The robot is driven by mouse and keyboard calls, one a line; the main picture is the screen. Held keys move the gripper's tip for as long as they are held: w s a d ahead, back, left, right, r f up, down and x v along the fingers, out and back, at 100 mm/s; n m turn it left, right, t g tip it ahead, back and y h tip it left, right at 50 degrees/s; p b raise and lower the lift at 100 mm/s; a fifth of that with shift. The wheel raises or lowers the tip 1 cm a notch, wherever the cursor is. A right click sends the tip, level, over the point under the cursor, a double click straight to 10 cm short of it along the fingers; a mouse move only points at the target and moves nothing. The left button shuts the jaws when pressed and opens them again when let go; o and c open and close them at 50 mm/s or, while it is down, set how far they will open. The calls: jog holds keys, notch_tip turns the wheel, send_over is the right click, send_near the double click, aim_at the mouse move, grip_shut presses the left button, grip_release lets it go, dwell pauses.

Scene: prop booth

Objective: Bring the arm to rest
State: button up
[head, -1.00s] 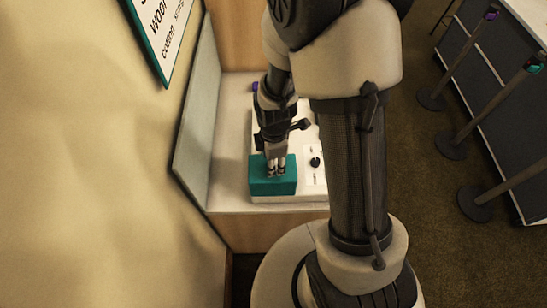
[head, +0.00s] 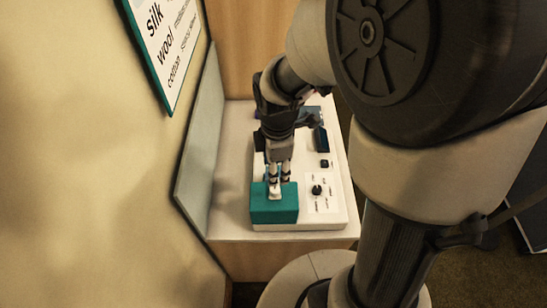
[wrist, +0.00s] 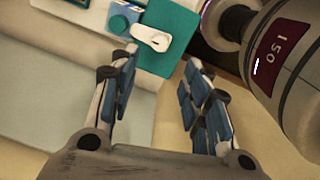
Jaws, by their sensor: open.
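My gripper (head: 279,178) is open and empty. In the head view it points down over a teal block (head: 274,212) at the front left of a white control panel (head: 324,222). A small white lever (head: 275,192) on the teal block shows just below the fingertips. In the wrist view my gripper (wrist: 162,62) has its blue-padded fingers spread wide. The white lever (wrist: 152,38) on the teal block (wrist: 170,62) shows beyond them, apart from both fingers.
The panel carries a black knob (head: 316,190) and a dark display (head: 321,138). It stands on a pale counter (head: 222,187) with a grey upright board (head: 197,150) at left. A fabric sign (head: 165,45) hangs on the beige wall (head: 100,170).

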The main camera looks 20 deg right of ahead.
dwell(0.4)
jog(key=s+r+m+t+b, duration=0.4)
jog(key=s+r+m+b, duration=0.3)
jog(key=s+m, duration=0.7)
jog(key=shift+r+m, duration=0.65)
jog(key=shift+m, duration=0.55)
